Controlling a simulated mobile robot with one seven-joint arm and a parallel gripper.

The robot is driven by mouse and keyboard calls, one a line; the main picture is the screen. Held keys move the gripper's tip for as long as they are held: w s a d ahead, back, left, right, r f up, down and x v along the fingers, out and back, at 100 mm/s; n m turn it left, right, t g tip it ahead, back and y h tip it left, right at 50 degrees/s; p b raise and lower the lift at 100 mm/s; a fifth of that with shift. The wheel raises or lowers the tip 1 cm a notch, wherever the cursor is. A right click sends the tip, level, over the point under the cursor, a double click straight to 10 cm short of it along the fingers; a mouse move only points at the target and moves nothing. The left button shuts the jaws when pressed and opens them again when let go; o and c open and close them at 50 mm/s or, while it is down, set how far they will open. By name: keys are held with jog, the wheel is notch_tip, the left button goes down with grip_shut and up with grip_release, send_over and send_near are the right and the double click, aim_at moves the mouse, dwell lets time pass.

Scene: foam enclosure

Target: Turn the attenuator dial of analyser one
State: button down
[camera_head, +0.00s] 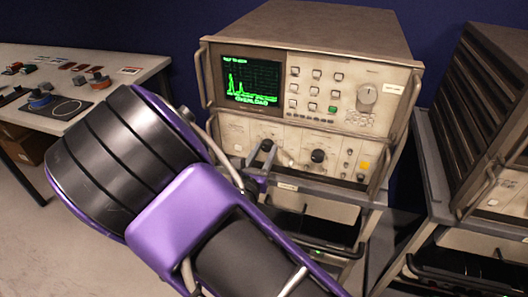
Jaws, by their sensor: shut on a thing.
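The analyser (300,75) is a beige instrument with a lit green-trace screen (252,80) and a lower panel (300,140). My gripper (262,160) is at the left part of the lower panel, shut on a dark dial (267,145) there. The arm hides much of the gripper and part of the dial. I cannot read a label that names this dial as the attenuator. A second dark dial (318,156) is to its right, apart from my gripper. A large beige knob (367,95) is on the upper panel at right.
The analyser stands on a grey cart (335,189). A second rack (490,120) with a handle stands close at right. A white table (70,75) with small coloured parts is at left. My arm fills the lower left of the view.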

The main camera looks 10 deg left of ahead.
jog(key=shift+m, duration=0.4)
jog(key=m+b, duration=0.2)
jog(key=m, duration=0.1)
jog(key=shift+f+b, duration=0.1)
jog(key=shift+b, duration=0.2)
jog(key=shift+m+b, duration=0.6)
jog(key=shift+m, duration=1.4)
jog(key=shift+c, duration=2.2)
grip_release()
jog(key=s+a, duration=0.2)
jog(key=s, duration=1.5)
jog(key=shift+s+a+p, duration=0.15)
jog(key=shift+p, duration=0.25)
